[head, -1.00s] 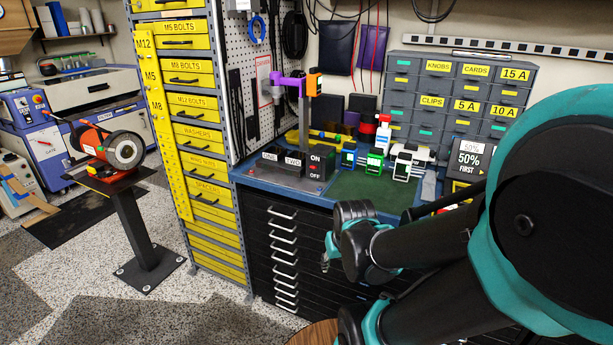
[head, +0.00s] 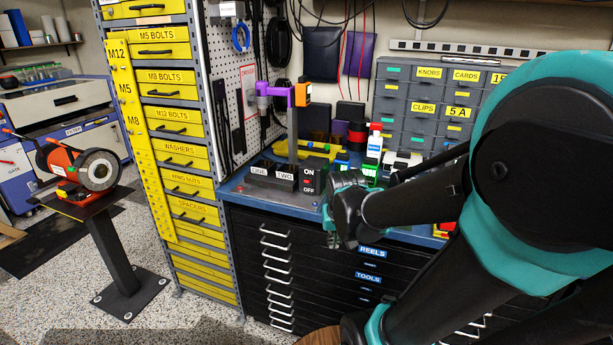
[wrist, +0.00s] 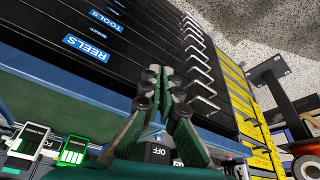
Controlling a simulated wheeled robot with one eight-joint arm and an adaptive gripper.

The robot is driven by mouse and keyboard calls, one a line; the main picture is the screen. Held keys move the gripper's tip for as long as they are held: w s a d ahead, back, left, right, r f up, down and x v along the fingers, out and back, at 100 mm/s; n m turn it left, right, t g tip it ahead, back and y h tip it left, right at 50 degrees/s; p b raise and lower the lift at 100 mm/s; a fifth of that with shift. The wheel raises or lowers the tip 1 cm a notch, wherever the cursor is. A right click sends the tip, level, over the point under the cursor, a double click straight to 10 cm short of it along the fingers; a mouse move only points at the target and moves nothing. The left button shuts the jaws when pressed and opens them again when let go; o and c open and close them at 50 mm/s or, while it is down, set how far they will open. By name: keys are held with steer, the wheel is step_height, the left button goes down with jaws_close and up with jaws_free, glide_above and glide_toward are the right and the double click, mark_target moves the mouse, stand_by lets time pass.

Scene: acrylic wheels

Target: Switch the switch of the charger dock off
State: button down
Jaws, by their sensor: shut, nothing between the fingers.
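The charger dock (head: 262,184) is a low dark block on the blue bench top, with bays labelled ONE and TWO. At its right end stands a black switch box (head: 309,181) marked ON above and OFF below, with a small red mark between. The switch position is too small to tell. In the wrist view the OFF face of the box (wrist: 158,152) shows upside down, partly hidden by the fingers. My gripper (head: 331,236) is shut and empty, in front of the bench edge, right of and below the switch box. Its fingers also show in the wrist view (wrist: 164,82).
A purple and orange arm on a post (head: 290,95) rises behind the dock. Black drawers (head: 270,265) lie below; a yellow drawer tower (head: 178,130) stands left.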

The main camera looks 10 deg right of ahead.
steer(key=w+a+r+m+h, duration=0.1)
steer(key=w+a+r+m, duration=0.1)
steer(key=w+r, duration=0.9)
steer(key=w+a+r+m, duration=0.2)
steer(key=w+a+r, duration=0.1)
steer(key=w+r, duration=0.8)
steer(key=shift+w+m+h, duration=0.3)
steer(key=shift+m+h, duration=0.1)
steer(key=shift+a, duration=0.1)
glide_above(308, 180)
steer(key=f, duration=0.8)
steer(key=shift+w+f, duration=0.35)
steer(key=shift+f, duration=0.05)
steer(key=f, duration=0.2)
steer(key=s+f, duration=0.1)
steer(key=shift+a, duration=0.25)
steer(key=shift+s+a+f, duration=0.1)
steer(key=shift+s+f, duration=0.05)
steer(key=shift+f, duration=0.35)
